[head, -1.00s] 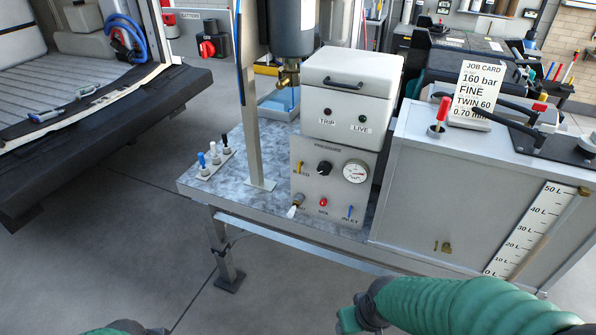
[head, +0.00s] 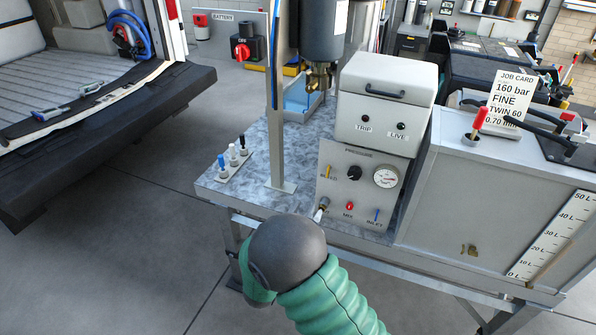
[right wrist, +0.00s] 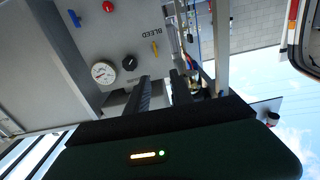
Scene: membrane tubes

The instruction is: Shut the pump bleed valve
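The bleed valve is a small yellow lever (head: 328,172) at the upper left of the pump's grey front panel (head: 338,203), beside the word BLEED. It stands roughly upright in the head view. It also shows in the right wrist view (right wrist: 155,48), ahead of the fingers. My right gripper (right wrist: 161,84) is open, with two dark fingers apart and nothing seen between them. It is short of the lever and not touching it. My left gripper is not in view.
The panel also carries a black knob (head: 354,173), a gauge (head: 386,177), a red button (head: 350,206) and a blue inlet lever (head: 375,215). A metal post (head: 277,130) stands left of the panel. A tank (head: 480,205) stands to the right.

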